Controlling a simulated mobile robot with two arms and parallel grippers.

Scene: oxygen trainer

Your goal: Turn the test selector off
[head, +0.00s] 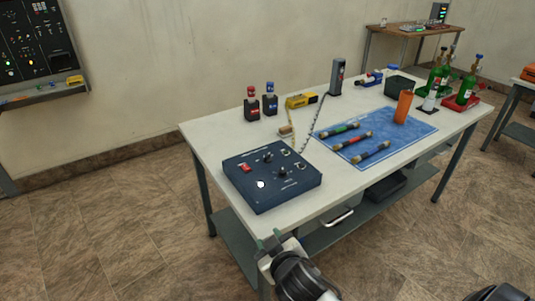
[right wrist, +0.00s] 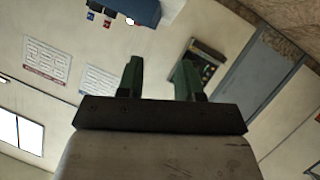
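A dark blue control box (head: 258,196) sits at the near left of the white table in the head view. Its top carries a red switch (head: 245,168), two black knobs, one farther back (head: 267,157) and one nearer the middle (head: 282,173), and a white round part (head: 261,184). The labels are too small to read, so I cannot tell which knob is the test selector. My right gripper (head: 270,239) is in front of the table's near edge, apart from the box. In the right wrist view its green fingers (right wrist: 160,75) stand apart with nothing between them. My left gripper is not in view.
The white table (head: 222,143) also holds red and blue bottles, a yellow device (head: 301,101), a blue mat (head: 405,140) with several tubes, an orange cylinder (head: 403,106) and green cylinders (head: 467,88). A coiled cord (head: 312,128) runs behind the box. The tabletop left of the box is clear.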

